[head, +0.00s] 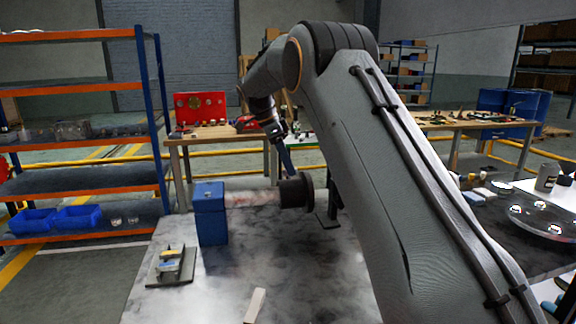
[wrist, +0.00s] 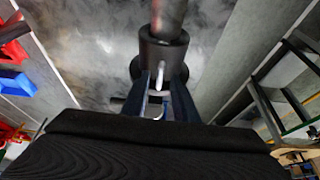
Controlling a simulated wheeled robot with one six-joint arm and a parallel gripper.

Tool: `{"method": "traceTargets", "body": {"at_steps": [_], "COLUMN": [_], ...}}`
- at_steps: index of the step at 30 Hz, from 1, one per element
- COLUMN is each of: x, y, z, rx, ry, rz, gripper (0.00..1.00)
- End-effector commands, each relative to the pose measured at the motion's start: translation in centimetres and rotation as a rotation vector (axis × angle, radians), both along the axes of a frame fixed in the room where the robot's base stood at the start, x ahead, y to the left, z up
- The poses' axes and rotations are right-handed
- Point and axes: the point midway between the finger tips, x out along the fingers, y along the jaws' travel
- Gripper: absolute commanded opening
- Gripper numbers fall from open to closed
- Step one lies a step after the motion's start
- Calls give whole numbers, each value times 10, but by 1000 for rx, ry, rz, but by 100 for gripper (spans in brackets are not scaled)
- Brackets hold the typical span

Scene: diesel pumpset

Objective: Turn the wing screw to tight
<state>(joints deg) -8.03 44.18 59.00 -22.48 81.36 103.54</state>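A black round fitting (head: 295,191) sits at the right end of a horizontal shaft joined to a blue block (head: 210,213) on the table. In the wrist view the black fitting (wrist: 163,52) is straight ahead. A small silvery piece, apparently the wing screw (wrist: 161,76), stands out from its near side, tilted. My gripper (head: 289,172) comes down from above at the fitting. In the wrist view my gripper (wrist: 163,88) has a finger on each side of the silvery piece, with a visible gap between the fingers. Contact with the piece cannot be made out.
A small plate with blocks (head: 172,266) lies at the table's left, and a pale bar (head: 255,305) at its front. A round dish (head: 545,218) stands on the right. A blue and orange shelf (head: 80,120) stands at the left. The middle of the marble table is clear.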

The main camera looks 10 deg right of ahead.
Motion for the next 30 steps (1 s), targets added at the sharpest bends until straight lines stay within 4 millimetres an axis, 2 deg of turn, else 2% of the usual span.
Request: {"method": "traceTargets", "body": {"at_steps": [15,21,30], "x": [2,1,-2], "y": [26,28,26], "z": [64,70,67], "rx": [0,0,7], "ry": [-3,-1,10], "rz": [0,-1,30], "gripper": [27,27,27]}}
